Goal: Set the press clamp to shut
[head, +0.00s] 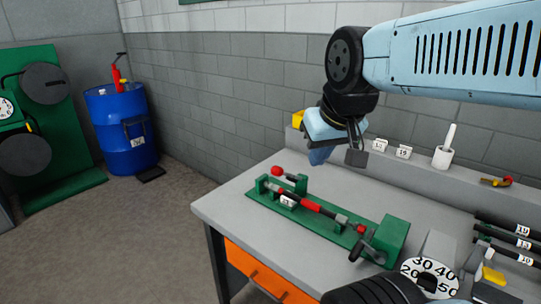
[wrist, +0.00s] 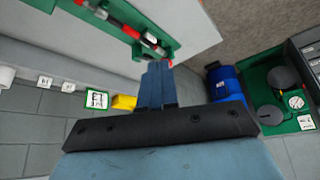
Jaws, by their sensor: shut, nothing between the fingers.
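The green clamp fixture (head: 330,226) lies on the grey workbench. A red-and-grey rod (head: 318,208) runs along it, with a white tag near its left end. A red knob (head: 277,171) on a short lever stands at the fixture's left end; whether the clamp is open or shut I cannot tell. My gripper (head: 318,160) is shut and empty, above the bench behind the fixture. In the wrist view, my blue fingers (wrist: 157,68) are together. The fixture (wrist: 165,45) shows beyond them, and the red knob (wrist: 168,63) is partly hidden by the fingertips.
The bench's left edge (head: 205,214) is close to the fixture. A white mortar (head: 442,158) and small numbered tags (head: 403,152) stand on the rear ledge. Black-handled tools (head: 510,240) and a numbered dial (head: 430,275) lie at right. A blue drum (head: 118,132) stands on the floor.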

